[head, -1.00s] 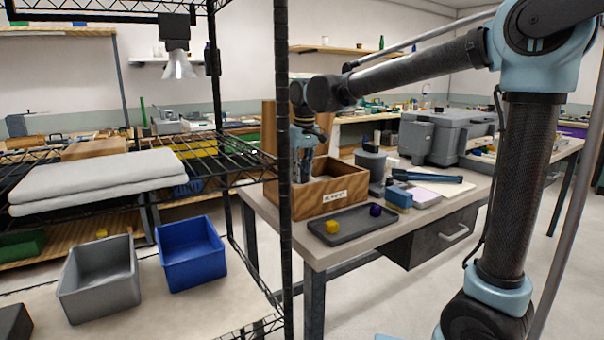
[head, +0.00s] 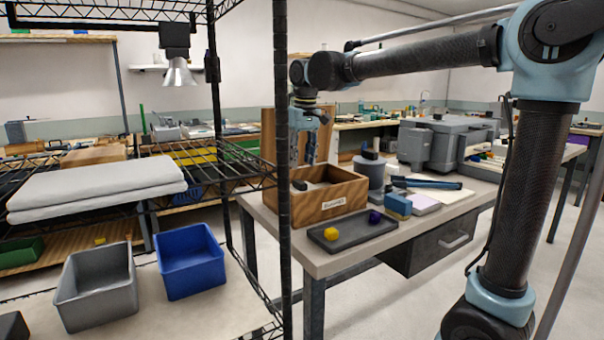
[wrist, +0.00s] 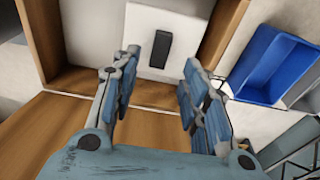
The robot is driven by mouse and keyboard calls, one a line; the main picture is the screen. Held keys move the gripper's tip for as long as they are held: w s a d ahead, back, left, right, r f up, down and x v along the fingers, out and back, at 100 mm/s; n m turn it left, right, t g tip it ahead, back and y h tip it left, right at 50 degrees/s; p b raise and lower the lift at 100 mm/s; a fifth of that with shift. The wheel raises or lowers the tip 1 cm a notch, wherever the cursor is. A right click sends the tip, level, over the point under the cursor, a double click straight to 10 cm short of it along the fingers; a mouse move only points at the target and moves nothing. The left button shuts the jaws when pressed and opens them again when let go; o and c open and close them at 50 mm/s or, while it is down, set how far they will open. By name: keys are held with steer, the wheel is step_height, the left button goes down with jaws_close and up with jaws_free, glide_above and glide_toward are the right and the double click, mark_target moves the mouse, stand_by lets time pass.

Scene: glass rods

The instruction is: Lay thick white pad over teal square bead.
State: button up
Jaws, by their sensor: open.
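The thick white pad (wrist: 178,27) lies in the open wooden box (head: 335,203), with a dark upright block (wrist: 159,49) on its top. The head view shows only a slice of the pad (head: 318,185) over the box's front wall, with the dark block (head: 299,185) beside it. My gripper (wrist: 160,63) is open and empty, with its fingers apart and the pad beyond the tips. In the head view my gripper (head: 305,162) is above the box, partly behind the rack post. I see no teal square bead; what lies under the pad is hidden.
A dark tray (head: 354,233) with a yellow bead (head: 331,234) and a purple bead (head: 375,217) sits before the box. A grey canister (head: 369,177) stands to its right. The black rack post (head: 282,130) is at the left. Blue (head: 190,270) and grey bins stand lower left.

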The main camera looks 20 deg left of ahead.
steer(key=shift+s+d+r, duration=0.1)
steer(key=shift+d+r, duration=0.05)
steer(key=shift+r, duration=1.05)
steer(key=shift+s+d+r, duration=0.1)
steer(key=shift+r, duration=1.1)
steer(key=d+f+m, duration=0.2)
steer(key=d+f, duration=0.2)
steer(key=d, duration=0.6)
steer(key=d+f+m, duration=0.1)
steer(key=d+f, duration=0.2)
steer(key=d, duration=0.6)
steer(key=d+f+m, duration=0.2)
steer(key=d+f, duration=0.2)
steer(key=d, duration=0.6)
steer(key=s+d+f+m, duration=0.2)
steer(key=s+d+f, duration=0.5)
steer(key=f, duration=0.3)
steer(key=s+d+f+m+t+h, duration=0.1)
steer(key=s+d+f+m, duration=0.1)
steer(key=s+d+f, duration=0.5)
steer(key=d+f, duration=0.3)
steer(key=shift+d+f+m, duration=0.3)
steer(key=shift+m, duration=0.1)
